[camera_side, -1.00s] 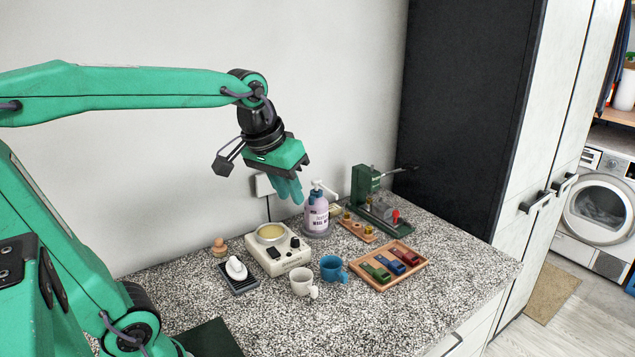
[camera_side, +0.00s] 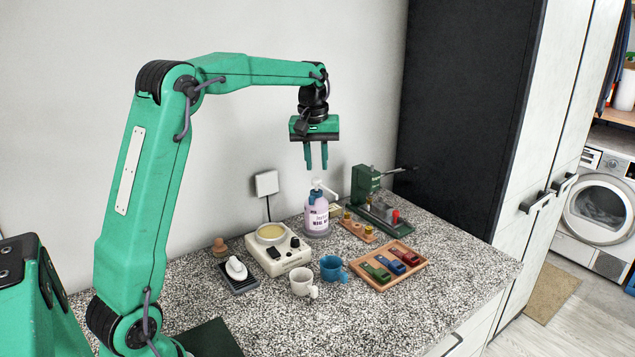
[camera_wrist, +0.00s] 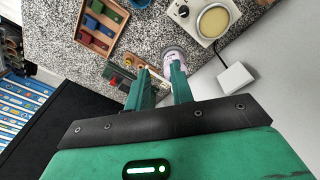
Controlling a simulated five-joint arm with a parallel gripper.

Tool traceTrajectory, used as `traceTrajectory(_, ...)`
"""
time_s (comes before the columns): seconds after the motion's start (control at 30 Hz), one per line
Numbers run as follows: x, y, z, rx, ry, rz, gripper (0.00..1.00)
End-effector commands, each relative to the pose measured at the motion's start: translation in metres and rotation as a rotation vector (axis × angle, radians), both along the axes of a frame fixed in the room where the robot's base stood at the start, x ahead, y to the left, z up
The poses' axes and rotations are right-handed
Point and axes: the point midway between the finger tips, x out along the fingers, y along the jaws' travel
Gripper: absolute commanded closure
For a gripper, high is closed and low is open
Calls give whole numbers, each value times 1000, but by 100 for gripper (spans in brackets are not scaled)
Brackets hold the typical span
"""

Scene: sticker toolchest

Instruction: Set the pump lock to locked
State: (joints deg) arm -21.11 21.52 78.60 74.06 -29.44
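The pump bottle (camera_side: 316,215) is pale lilac with a dark printed label, a blue collar (camera_side: 316,194) and a white pump head (camera_side: 322,186). It stands upright on the counter near the wall. My gripper (camera_side: 316,168) points down just above the pump head, its two fingers apart with nothing between them. In the wrist view my gripper (camera_wrist: 161,72) shows two spread green fingers, and the bottle (camera_wrist: 174,58) is beyond the right fingertip, partly hidden by it. I cannot make out the lock's setting.
A green press (camera_side: 366,190) with a lever stands right of the bottle. The counter's front is clear.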

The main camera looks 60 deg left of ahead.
Motion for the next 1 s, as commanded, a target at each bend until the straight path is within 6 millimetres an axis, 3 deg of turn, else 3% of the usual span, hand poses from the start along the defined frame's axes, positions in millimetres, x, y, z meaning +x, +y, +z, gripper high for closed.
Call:
traceTrajectory(0.2,23,41,-31,-28,52,128,77)
traceTrajectory(0.4,33,66,-53,-44,83,209,77)
traceTrajectory(1.0,36,75,-72,-50,95,237,77)
